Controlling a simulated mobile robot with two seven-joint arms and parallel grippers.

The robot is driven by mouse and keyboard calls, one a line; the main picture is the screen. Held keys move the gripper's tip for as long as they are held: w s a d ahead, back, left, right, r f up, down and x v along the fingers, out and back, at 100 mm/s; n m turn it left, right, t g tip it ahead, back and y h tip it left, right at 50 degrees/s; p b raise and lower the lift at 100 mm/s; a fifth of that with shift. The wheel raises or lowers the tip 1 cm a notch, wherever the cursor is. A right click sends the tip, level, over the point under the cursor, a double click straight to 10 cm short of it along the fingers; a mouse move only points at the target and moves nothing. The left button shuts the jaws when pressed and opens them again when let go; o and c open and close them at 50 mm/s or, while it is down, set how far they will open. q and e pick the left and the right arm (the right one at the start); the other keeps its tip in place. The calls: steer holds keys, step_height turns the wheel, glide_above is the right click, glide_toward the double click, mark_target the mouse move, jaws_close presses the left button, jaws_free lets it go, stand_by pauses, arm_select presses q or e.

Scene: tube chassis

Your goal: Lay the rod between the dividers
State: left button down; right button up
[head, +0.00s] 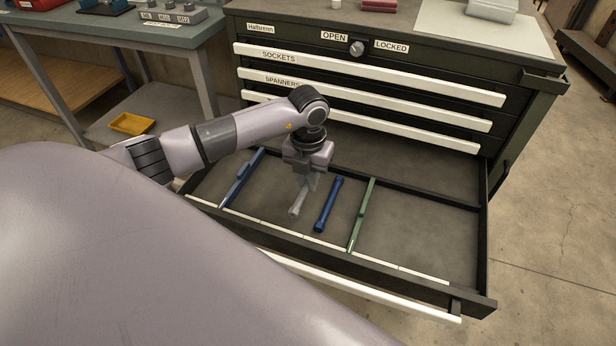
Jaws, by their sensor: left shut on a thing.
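My left gripper (306,178) points down over the open bottom drawer (420,225) and is shut on a light grey rod (296,206). The rod's near end shows below the fingers; its far part is hidden by the gripper. A blue divider (242,178) lies to the left and a green divider (361,215) to the right, both running front to back on the drawer floor. The grey rod is between them in the picture, left of a blue rod (328,205) lying on the floor. I cannot tell whether the grey rod touches the floor. My right gripper is not in view.
The dark cabinet (390,60) stands behind, its upper drawers shut with white handles. The drawer floor right of the green divider is bare. A workbench (115,38) stands at the left, with a yellow tray (132,124) on its lower shelf.

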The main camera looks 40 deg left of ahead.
arm_select(q)
steer(key=shift+f, duration=0.2)
stand_by(0.4)
steer(key=shift+f+b, duration=1.2)
steer(key=shift+f, duration=0.35)
steer(key=c, duration=1)
jaws_free()
steer(key=shift+r+p, duration=0.45)
steer(key=shift+r, duration=3.2)
